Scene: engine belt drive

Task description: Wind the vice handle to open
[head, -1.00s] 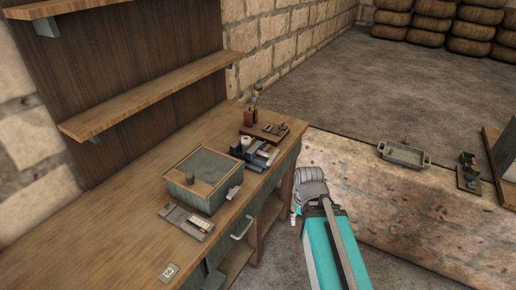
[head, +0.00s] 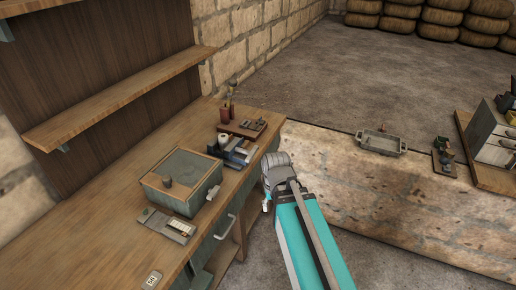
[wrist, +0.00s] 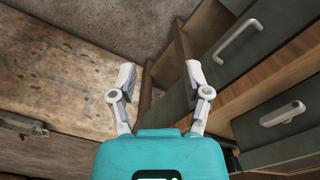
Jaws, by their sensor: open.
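The blue-grey vice (head: 238,153) appears to be the small metal device near the front edge of the wooden workbench (head: 110,235) in the head view. Its handle is too small to make out. My arm reaches up from the bottom of the head view, right of the bench, with its end just right of the vice in the picture. My gripper (wrist: 160,75) is open and empty in the wrist view, with its two fingers spread. It points down past the bench's drawer fronts (wrist: 255,65). The vice is not in the wrist view.
A grey-green box (head: 181,181) stands on the bench left of the vice. A small board with parts (head: 243,129) lies behind the vice. A low stone-faced block (head: 360,205) with a metal tray (head: 381,142) lies right of my arm. Drawer handles (wrist: 238,39) stick out.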

